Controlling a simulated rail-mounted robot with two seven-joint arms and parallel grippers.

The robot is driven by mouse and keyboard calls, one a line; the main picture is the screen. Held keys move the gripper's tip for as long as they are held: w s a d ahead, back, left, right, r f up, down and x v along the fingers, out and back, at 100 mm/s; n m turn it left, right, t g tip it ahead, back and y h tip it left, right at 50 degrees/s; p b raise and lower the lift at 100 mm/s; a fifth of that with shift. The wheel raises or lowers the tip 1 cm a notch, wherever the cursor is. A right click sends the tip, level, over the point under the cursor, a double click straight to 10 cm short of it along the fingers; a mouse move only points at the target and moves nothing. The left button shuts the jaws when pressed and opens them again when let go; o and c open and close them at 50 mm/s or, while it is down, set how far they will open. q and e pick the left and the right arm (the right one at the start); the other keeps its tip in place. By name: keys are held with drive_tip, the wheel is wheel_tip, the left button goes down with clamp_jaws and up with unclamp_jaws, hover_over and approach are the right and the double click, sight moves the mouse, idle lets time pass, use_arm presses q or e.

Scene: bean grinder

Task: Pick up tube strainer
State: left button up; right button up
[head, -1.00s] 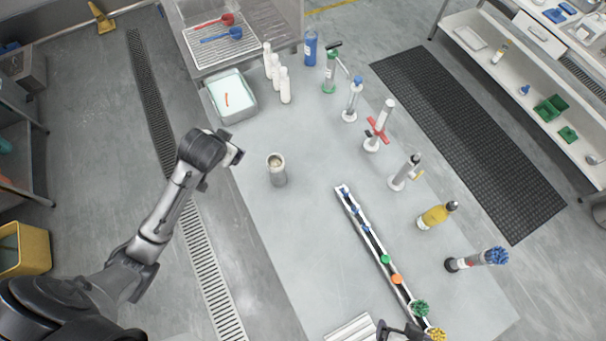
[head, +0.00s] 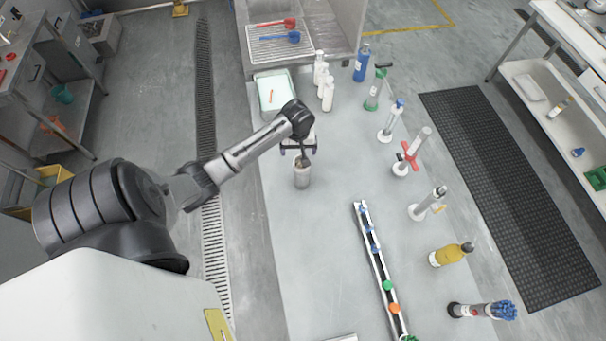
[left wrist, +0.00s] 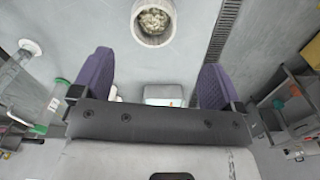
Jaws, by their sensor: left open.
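A grey upright cylinder (head: 302,177) stands on the table, and I take it to be the tube strainer. Its round open top with pale lumpy contents shows at the top of the left wrist view (left wrist: 153,22). My left gripper (head: 298,149) is open and empty, close to the cylinder's top on its far side in the head view. In the left wrist view its two purple fingers (left wrist: 154,78) are wide apart, and the cylinder lies beyond them, not between them. My right gripper is not in view.
A white-lined tray (head: 274,92) and several white bottles (head: 328,94) stand behind the gripper. A long rack (head: 376,262) with coloured pieces lies to the right. Stands and a yellow bottle (head: 452,254) line the right edge. Table around the cylinder is clear.

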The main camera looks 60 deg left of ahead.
sight(299, 163)
use_arm(q)
wheel_tip(299, 163, down, 8)
drive_tip(key=shift+d+r, duration=0.1)
drive_tip(key=shift+w+d+f, duration=0.15)
drive_tip(key=shift+w+f, duration=0.05)
drive_tip(key=shift+f, duration=0.8)
drive_tip(key=shift+w+d+f, duration=0.1)
drive_tip(key=shift+w+f, duration=0.05)
drive_tip(key=shift+f, duration=1.5)
drive_tip(key=shift+c, duration=0.3)
drive_tip(key=c, duration=1.2)
drive_tip(key=shift+c, duration=0.2)
drive_tip(key=shift+r, duration=0.15)
